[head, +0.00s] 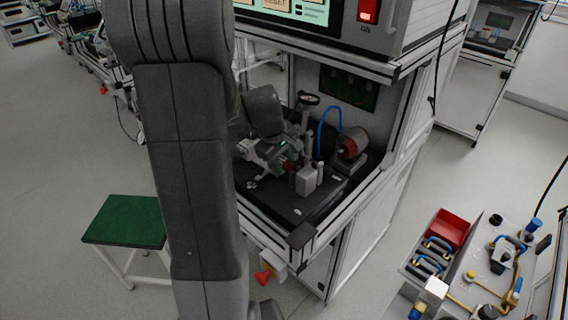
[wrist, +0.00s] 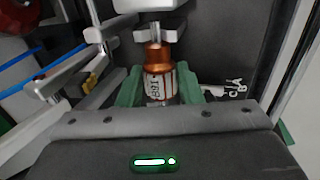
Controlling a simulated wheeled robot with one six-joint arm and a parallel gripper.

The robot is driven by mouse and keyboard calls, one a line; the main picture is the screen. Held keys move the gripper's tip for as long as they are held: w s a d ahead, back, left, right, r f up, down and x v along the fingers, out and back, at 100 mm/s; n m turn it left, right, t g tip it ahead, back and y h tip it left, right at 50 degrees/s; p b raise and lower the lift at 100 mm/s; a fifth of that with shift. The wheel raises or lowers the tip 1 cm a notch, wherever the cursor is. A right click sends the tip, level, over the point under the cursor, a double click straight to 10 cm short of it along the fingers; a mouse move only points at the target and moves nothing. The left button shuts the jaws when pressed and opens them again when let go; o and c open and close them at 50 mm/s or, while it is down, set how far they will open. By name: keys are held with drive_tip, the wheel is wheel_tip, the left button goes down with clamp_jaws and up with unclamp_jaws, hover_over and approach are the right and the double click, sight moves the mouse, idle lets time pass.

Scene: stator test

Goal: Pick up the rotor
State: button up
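The rotor (wrist: 158,82) is a copper-coloured cylinder with a metal shaft and a white label with dark print and red marks. In the wrist view it lies between the two green fingers of my gripper (wrist: 160,88). The fingers sit close on either side of the label; whether they press on it I cannot tell. The far end of its shaft reaches a pale fixture block (wrist: 135,27). In the head view my gripper (head: 287,161) is inside the test bench, with a small reddish-brown part of the rotor (head: 289,166) at its tips.
A pale block fixture (head: 307,180) stands just right of my gripper on the dark bench plate (head: 300,208). A red motor-like unit (head: 354,142), a gauge (head: 308,99) and a blue hose (head: 326,122) are close behind. Bench frame posts enclose the space.

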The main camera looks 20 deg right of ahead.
drive_tip(key=shift+c, duration=0.8)
wheel_tip(320, 180, up, 10)
drive_tip(key=shift+r, duration=0.1)
wheel_tip(320, 180, up, 5)
drive_tip(key=p, duration=0.5)
hover_over(283, 159)
